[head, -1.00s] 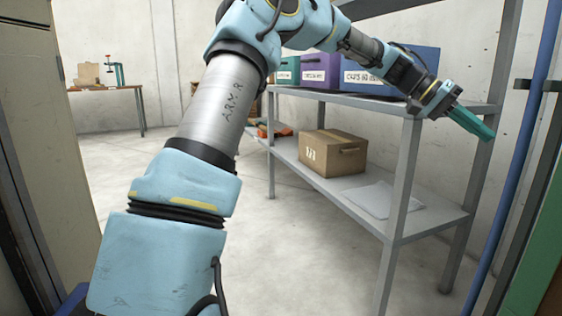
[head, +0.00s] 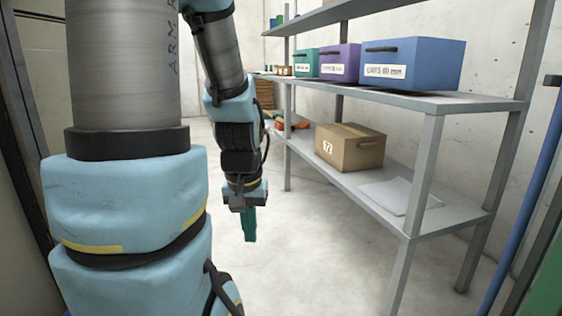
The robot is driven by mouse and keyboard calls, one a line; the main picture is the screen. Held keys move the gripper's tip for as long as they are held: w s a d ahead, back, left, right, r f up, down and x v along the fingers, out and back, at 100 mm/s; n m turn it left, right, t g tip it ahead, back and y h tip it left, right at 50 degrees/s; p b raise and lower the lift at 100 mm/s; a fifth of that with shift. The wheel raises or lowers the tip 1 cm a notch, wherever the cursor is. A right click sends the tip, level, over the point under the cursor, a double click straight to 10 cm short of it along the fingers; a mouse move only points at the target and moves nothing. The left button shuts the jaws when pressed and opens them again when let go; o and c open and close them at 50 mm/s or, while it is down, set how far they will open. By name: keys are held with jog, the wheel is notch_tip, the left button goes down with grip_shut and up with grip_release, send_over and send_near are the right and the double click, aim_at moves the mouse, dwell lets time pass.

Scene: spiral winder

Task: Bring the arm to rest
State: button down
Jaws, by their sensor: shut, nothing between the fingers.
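My gripper (head: 250,225) hangs with its teal fingers pointing down, left of the shelf and over the bare floor. Its fingers are closed together with nothing between them. My arm fills the left part of the head view and folds down from above to the gripper. The upper end of the arm is cut off by the top of the picture.
A grey metal shelf (head: 432,104) stands at the right. It bears a teal bin (head: 306,64), a purple bin (head: 341,62) and a blue bin (head: 425,58) above, and a cardboard box (head: 350,147) and folded white cloth (head: 400,195) below. The floor (head: 315,255) beside it is clear.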

notch_tip(320, 180, up, 38)
jog(key=p, duration=3.8)
jog(key=c, duration=1.6)
grip_release()
jog(key=shift+s+a, duration=0.1)
